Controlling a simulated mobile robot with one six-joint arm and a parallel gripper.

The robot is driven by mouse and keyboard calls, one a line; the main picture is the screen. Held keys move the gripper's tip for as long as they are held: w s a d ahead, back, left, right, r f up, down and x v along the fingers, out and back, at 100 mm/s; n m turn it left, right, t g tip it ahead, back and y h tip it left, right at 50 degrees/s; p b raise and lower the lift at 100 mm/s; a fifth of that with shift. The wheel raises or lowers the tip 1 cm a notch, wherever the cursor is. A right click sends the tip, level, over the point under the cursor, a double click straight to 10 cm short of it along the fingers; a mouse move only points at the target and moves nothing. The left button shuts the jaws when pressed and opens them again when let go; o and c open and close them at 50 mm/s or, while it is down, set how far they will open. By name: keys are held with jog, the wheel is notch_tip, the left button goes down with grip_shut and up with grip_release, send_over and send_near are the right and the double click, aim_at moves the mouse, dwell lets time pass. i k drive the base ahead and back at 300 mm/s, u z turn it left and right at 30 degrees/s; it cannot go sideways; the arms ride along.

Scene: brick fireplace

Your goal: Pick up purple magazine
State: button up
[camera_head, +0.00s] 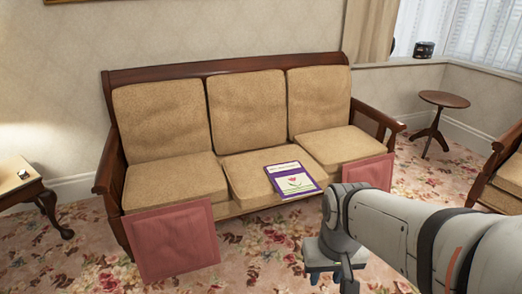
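The purple magazine (292,180) lies flat on the middle seat cushion of the sofa, near its front edge. Its cover has a pale panel with a red flower and green leaves. My arm reaches in from the lower right. My gripper (332,274) hangs in front of the sofa, below and to the right of the magazine and apart from it in the picture. The fingers are small and partly hidden by my wrist, so their opening is unclear.
The sofa (228,68) has a wooden frame and tan cushions. Red cushions lean at its front left (172,243) and front right (368,173). A round side table (444,100) and an armchair (508,172) are right; a wooden table (18,182) is left. Flowered carpet lies in front.

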aim_at(290, 178)
jog(key=u, duration=0.4)
jog(key=i, duration=1.5)
jog(key=u, duration=0.05)
